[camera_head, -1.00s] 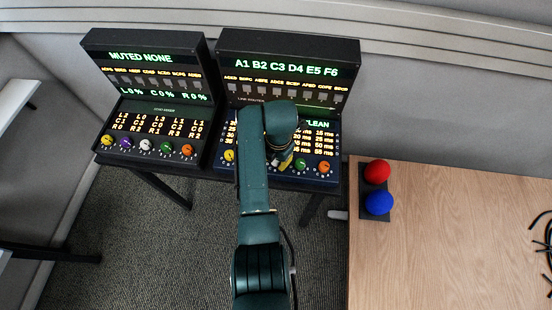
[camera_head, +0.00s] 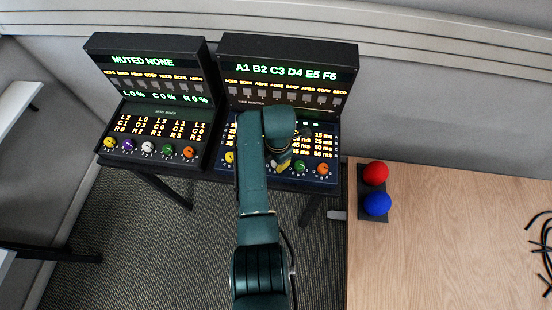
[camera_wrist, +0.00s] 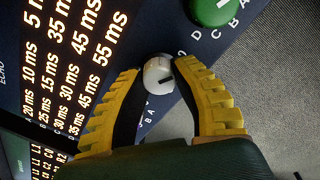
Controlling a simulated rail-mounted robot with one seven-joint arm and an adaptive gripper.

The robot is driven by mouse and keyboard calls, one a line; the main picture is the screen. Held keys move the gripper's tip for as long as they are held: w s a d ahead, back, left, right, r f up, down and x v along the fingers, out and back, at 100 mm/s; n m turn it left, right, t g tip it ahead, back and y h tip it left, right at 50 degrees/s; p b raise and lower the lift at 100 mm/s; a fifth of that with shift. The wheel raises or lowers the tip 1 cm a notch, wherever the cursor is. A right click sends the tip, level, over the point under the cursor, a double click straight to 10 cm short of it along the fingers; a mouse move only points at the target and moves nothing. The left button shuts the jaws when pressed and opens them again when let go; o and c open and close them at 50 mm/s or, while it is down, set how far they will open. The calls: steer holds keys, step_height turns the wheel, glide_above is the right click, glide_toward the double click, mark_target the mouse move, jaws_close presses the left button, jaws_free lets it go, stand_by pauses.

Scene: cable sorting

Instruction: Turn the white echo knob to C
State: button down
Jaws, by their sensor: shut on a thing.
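The white echo knob (camera_wrist: 158,75) shows in the wrist view on the dark blue panel. My gripper (camera_wrist: 160,70) has its yellow-ridged fingers on either side of it, shut on it. A dark pointer mark shows on the knob's right side. Some letters show around the knob, but my fingers cover part of the scale, so I cannot tell which letter the mark faces. In the head view my gripper (camera_head: 281,164) is down at the right console's knob row and hides the white knob.
The green knob (camera_wrist: 212,8) sits close beside the white one. An orange knob (camera_head: 323,169) and a yellow knob (camera_head: 230,157) are in the same row. The left console (camera_head: 150,45) has its own white knob (camera_head: 148,147).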

steer(key=m+p, duration=0.1)
steer(key=m, duration=0.3)
steer(key=shift+s+a+f, duration=0.1)
steer(key=m, duration=0.5)
steer(key=shift+p, duration=0.4)
steer(key=m, duration=0.4)
steer(key=shift+f+m+h, duration=0.15)
steer(key=shift+m+h, duration=0.15)
steer(key=shift+h, duration=0.1)
steer(key=m+b, duration=0.1)
steer(key=m, duration=0.3)
steer(key=shift+m, duration=0.4)
steer(key=c, duration=0.7)
jaws_free()
steer(key=shift+w, duration=0.2)
